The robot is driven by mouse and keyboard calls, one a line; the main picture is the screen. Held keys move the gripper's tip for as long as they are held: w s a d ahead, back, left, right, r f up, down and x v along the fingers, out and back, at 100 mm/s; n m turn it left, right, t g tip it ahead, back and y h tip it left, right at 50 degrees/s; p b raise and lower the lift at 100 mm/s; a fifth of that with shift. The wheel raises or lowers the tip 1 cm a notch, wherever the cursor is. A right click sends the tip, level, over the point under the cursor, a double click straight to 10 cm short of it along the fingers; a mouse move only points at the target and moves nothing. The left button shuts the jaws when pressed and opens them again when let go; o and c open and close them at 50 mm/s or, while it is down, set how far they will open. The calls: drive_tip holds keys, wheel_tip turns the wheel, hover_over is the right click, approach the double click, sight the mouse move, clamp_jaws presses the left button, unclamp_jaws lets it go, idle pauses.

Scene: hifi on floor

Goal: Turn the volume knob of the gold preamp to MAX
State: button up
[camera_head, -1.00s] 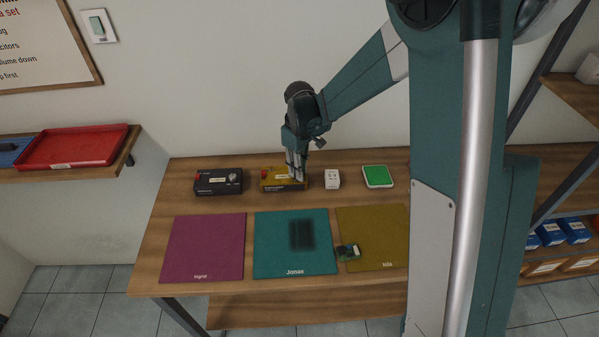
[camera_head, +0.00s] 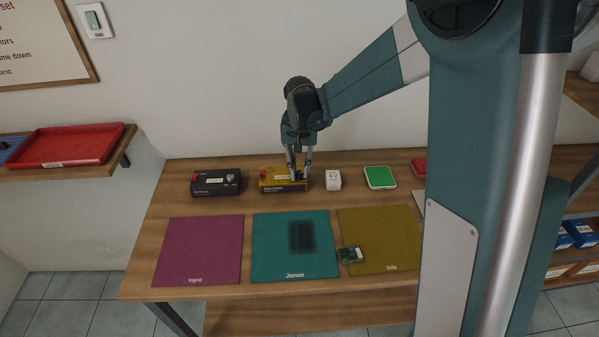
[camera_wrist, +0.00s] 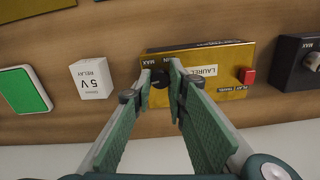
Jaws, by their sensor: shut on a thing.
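The gold preamp (camera_head: 270,185) stands at the back of the wooden table, and in the wrist view it (camera_wrist: 215,55) has a white label and a red button. Its black volume knob (camera_wrist: 160,82) sits near the end marked MAX. My gripper (camera_head: 299,177) points down over the right part of the preamp. In the wrist view my gripper (camera_wrist: 160,76) is shut on the knob, one finger on each side. The fingers partly hide the knob, so I cannot read where it points.
A black preamp (camera_head: 216,183) stands to the left. A white relay box (camera_head: 333,180) and a green-topped white box (camera_head: 380,177) stand to the right. Purple (camera_head: 200,250), teal (camera_head: 268,258) and olive (camera_head: 385,225) mats lie in front, with a small circuit board (camera_head: 351,254) on the olive one.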

sight(300, 173)
drive_tip(key=m+b, duration=0.1)
drive_tip(key=m, duration=0.5)
drive_tip(key=shift+m, duration=0.4)
drive_tip(key=o, duration=0.9)
drive_tip(key=shift+r, duration=0.1)
drive_tip(key=shift+r, duration=5.95)
drive_tip(key=shift+s, duration=0.1)
